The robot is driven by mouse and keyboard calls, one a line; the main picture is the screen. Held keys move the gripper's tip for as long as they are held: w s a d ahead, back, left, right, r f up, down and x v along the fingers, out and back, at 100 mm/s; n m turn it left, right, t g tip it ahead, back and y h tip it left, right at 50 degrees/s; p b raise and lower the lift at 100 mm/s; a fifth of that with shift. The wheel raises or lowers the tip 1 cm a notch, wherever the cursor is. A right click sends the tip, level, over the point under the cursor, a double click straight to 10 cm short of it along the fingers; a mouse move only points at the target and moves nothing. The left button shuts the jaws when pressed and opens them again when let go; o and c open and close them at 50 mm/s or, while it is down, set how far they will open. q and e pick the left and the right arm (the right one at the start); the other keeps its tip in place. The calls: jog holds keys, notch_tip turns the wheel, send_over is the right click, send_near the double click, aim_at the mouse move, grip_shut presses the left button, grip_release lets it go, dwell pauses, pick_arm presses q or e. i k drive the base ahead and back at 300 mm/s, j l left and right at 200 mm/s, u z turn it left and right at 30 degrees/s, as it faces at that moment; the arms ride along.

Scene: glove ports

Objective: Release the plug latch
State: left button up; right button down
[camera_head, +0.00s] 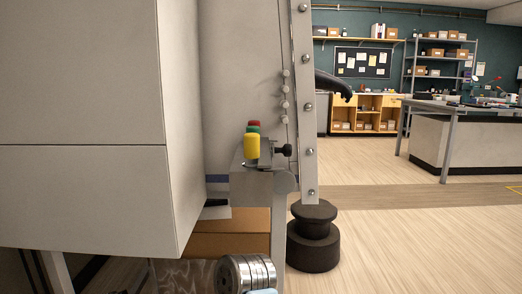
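I cannot clearly make out a plug latch. A small black knob (284,150) sticks out on the right side of a grey bracket (252,182) beside a tall riveted metal post. Yellow, green and red rounded pieces (252,147) stand in a row on top of this bracket, the yellow one nearest. Whether the knob or any of these belongs to the latch, I cannot tell. Neither of my grippers shows in the head view.
A large pale cabinet (85,120) blocks the left. The riveted post (305,110) rises centrally, with a black spool-shaped object (313,238) by its foot. A ringed metal cylinder (245,273) sits at the bottom. Open wooden floor (400,240) lies right, before a workbench (465,108).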

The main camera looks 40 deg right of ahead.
aim_at(264, 161)
jog(key=i+j+z, duration=0.1)
jog(key=j+z, duration=0.4)
jog(key=j, duration=0.15)
jog(key=j+z, duration=0.45)
jog(key=j, duration=0.2)
